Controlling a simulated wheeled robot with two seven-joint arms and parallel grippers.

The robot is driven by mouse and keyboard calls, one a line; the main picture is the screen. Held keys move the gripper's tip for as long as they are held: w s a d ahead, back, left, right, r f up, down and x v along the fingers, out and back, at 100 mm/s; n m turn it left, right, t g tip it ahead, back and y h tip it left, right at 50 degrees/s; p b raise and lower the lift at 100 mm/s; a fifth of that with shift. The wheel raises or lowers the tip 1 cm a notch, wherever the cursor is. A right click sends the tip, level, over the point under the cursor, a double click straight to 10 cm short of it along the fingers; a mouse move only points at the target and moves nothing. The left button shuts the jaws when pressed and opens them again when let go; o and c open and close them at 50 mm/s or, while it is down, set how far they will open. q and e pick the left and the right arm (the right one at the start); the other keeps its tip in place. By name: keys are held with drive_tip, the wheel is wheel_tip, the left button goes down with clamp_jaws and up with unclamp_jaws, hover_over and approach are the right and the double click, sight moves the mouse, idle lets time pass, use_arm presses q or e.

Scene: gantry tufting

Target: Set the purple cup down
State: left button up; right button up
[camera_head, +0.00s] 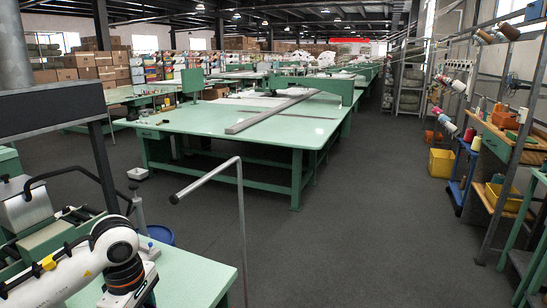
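I see no purple cup in the head view. My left arm comes in from the lower left, white with a dark, orange-ringed wrist. The end of that arm, with my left gripper (129,288), is low over a pale green tabletop (195,275). Its fingers cannot be made out, so I cannot tell whether it is open or shut or holds anything. My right gripper is not in view.
A bent grey metal rail (241,215) stands right of the near tabletop. A blue bin (160,234) sits behind it. A large green table (230,122) stands mid-room. Shelves with a yellow bin (441,161) line the right. Dark floor (360,220) between is clear.

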use_arm(q)
drive_tip(key=s+d+f+m, duration=0.2)
drive_tip(key=s+m, duration=0.3)
drive_tip(key=m, duration=0.3)
drive_tip(key=s+d+f+m, duration=0.2)
drive_tip(key=s+d+m, duration=0.2)
drive_tip(key=m, duration=0.4)
drive_tip(key=shift+s+d+f, duration=0.15)
drive_tip(key=shift+s+f, duration=0.05)
drive_tip(key=shift+s, duration=0.25)
